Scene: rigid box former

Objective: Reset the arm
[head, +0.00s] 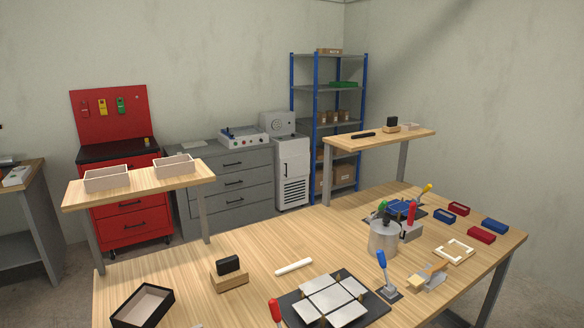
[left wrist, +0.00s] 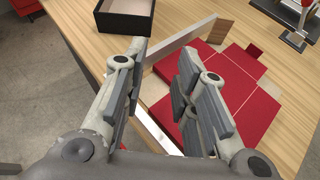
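My left gripper (left wrist: 160,95) shows in the left wrist view, with its two grey padded fingers apart and nothing between them. It is over the wooden table, above or beside a flat red sheet (left wrist: 257,97) with fold lines and flaps. A pale flat strip (left wrist: 185,42) lies beyond the fingertips, partly hidden by them. A black open box (left wrist: 122,20) stands past the left finger. Neither of my arms shows in the head view, and my right gripper is in neither view.
The worktable (head: 250,245) holds a black box (head: 113,317), a wooden block with a black top (head: 229,279), a white rod (head: 294,267), a black plate with grey pads (head: 333,295), a metal pot (head: 383,240) and a pale frame (head: 454,252). Small red and blue boxes stand right.

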